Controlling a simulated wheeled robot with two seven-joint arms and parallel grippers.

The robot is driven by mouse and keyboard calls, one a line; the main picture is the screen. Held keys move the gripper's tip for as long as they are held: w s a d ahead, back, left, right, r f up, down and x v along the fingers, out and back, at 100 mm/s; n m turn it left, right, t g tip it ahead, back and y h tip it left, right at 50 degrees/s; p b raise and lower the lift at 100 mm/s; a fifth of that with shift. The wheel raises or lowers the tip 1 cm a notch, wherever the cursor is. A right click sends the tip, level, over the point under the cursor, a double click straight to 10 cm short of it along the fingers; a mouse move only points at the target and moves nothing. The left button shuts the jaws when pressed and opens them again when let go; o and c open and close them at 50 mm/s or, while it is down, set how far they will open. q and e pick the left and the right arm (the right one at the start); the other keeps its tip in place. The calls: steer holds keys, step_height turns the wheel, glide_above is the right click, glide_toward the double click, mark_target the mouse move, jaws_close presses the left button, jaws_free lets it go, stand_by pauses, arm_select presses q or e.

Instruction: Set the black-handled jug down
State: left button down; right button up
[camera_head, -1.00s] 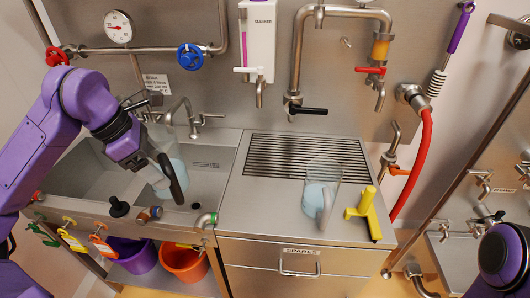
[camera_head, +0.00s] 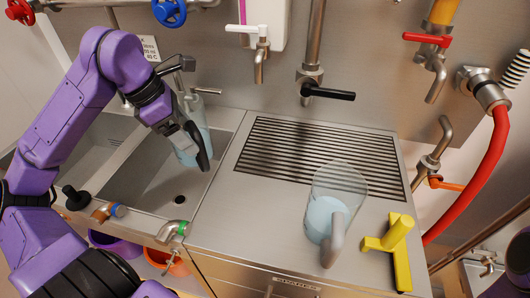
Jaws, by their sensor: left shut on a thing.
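The black-handled jug (camera_head: 187,157) is clear with pale blue contents. My left gripper (camera_head: 188,134) is shut on its black handle (camera_head: 203,148). The jug is at the right part of the sink (camera_head: 150,185), near the counter's left edge. The arm and gripper hide part of the jug, and I cannot tell whether its base touches anything. My right gripper is not in view.
A second clear jug (camera_head: 336,185) with a grey handle and pale blue contents stands on the counter (camera_head: 250,215). A yellow tool (camera_head: 395,245) lies to its right. A slotted drain grille (camera_head: 290,150) is behind, empty, below a black-handled tap (camera_head: 328,92).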

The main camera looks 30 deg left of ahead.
arm_select(q)
steer(key=shift+w+d+f, duration=0.1)
steer(key=shift+w+d, duration=0.05)
steer(key=shift+w, duration=0.15)
steer(key=w+d+f+p, duration=0.3)
steer(key=w+d+p, duration=0.3)
steer(key=w+d, duration=0.6)
steer(key=shift+w+d+f, duration=0.2)
steer(key=shift+w+f, duration=0.05)
steer(key=shift+f, duration=0.05)
steer(key=shift+f, duration=0.1)
jaws_free()
steer(key=v, duration=1.2)
steer(key=shift+b, duration=0.45)
